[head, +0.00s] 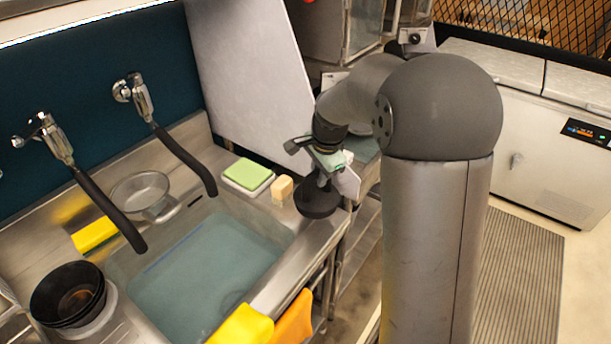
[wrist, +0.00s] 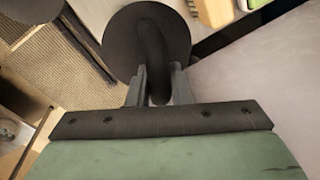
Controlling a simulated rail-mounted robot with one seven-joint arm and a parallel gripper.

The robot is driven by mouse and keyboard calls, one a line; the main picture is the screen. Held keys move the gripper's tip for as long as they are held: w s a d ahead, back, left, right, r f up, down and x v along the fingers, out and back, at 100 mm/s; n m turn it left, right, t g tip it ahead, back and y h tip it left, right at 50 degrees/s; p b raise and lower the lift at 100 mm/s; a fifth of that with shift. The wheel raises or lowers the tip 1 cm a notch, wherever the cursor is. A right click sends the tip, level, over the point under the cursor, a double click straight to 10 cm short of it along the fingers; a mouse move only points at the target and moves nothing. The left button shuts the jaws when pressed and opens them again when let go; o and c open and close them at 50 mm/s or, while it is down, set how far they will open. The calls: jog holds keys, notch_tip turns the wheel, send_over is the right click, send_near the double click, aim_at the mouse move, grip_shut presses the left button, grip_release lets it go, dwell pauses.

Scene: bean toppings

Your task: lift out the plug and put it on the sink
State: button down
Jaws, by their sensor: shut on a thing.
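The plug (head: 318,203) is a round black disc with a curved loop handle. It shows large at the top of the wrist view (wrist: 120,45). My gripper (head: 322,178) is shut on the plug's handle, with one finger on each side of it in the wrist view (wrist: 157,88). The plug appears over the right end of the steel sink's rim (head: 333,232). I cannot tell whether the disc touches the surface. The sink basin holds bluish water (head: 200,285).
A green sponge (head: 248,174) and a beige block (head: 282,190) lie on the rim left of the plug. A strainer (head: 140,190), dark bowls (head: 68,294) and black-spouted taps (head: 185,158) are farther left. Yellow (head: 240,327) and orange (head: 294,320) cloths hang at the front.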

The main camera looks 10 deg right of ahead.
aim_at(318, 193)
jog(key=shift+d+f, duration=0.1)
jog(key=shift+f, duration=0.05)
jog(key=shift+f+b, duration=1.85)
jog(key=shift+f, duration=0.7)
jog(key=c, duration=1.2)
grip_release()
jog(key=shift+r, duration=0.1)
jog(key=s+d+r+b, duration=0.1)
jog(key=s+r, duration=0.2)
jog(key=r, duration=1.4)
jog(key=shift+s, duration=0.15)
jog(key=shift+d, duration=0.1)
